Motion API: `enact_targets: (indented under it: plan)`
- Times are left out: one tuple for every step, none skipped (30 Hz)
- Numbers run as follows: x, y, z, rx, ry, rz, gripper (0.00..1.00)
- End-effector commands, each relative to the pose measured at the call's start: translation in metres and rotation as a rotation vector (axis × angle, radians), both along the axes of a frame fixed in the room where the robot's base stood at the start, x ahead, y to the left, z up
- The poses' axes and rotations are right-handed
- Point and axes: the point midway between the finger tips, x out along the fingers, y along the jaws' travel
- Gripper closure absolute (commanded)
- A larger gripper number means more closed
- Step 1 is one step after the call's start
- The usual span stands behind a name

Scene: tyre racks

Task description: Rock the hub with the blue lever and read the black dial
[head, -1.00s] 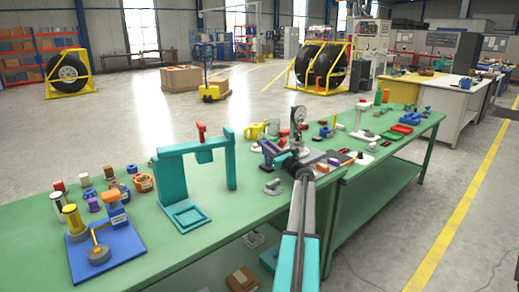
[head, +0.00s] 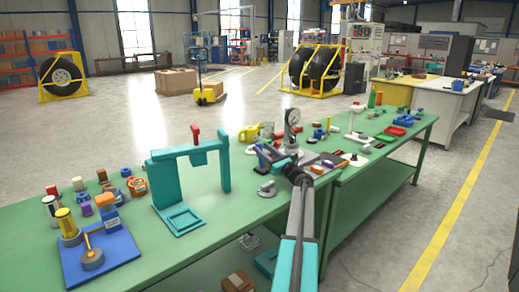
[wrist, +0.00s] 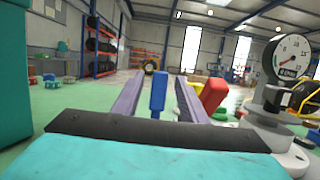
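In the wrist view, my gripper (wrist: 158,95) has two long fingers spread apart. The upright blue lever (wrist: 158,92) shows between them, with space on both sides. The dial gauge (wrist: 292,56) has a black rim, a white face and a red needle; it stands on a grey post to the right. Its exact reading is too small to tell. In the head view, the dial gauge (head: 292,117) stands on the green bench just beyond my gripper (head: 264,155). The hub is largely hidden behind my gripper, and I cannot make out the lever there.
A red block-like part (wrist: 213,95) stands close to my right finger in the wrist view. A teal frame (head: 180,160) stands left of my gripper on the green bench (head: 130,232). Several small parts crowd both bench ends. Bare bench top lies in front of the frame.

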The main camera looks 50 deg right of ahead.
Motion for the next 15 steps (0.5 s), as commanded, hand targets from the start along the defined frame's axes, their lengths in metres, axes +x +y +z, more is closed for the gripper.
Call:
enact_targets:
  plan:
    - [-0.009,0.003,-0.003,0.000,0.000,-0.002,0.61]
    - [-0.013,0.004,-0.004,0.000,0.000,-0.002,0.61]
    - [-0.019,0.005,-0.006,0.000,0.000,-0.001,0.61]
    - [-0.024,0.007,-0.007,0.000,0.000,-0.001,0.61]
    - [-0.028,0.008,-0.008,0.000,0.000,-0.001,0.61]
    - [-0.034,0.009,-0.010,0.000,0.000,-0.002,0.61]
    - [-0.039,0.010,-0.011,0.000,0.000,-0.001,0.61]
    - [-0.043,0.011,-0.012,0.000,0.000,-0.001,0.61]
    - [-0.050,0.013,-0.014,0.000,0.000,-0.001,0.61]
    - [-0.054,0.014,-0.015,0.000,0.000,-0.001,0.61]
    - [-0.058,0.015,-0.016,0.000,0.000,-0.001,0.61]
    - [-0.065,0.017,-0.018,0.000,0.000,-0.001,0.61]
    - [-0.069,0.018,-0.019,0.000,-0.001,0.000,0.61]
    - [-0.073,0.019,-0.020,0.000,-0.001,0.000,0.61]
    - [-0.079,0.020,-0.021,0.000,-0.001,0.000,0.61]
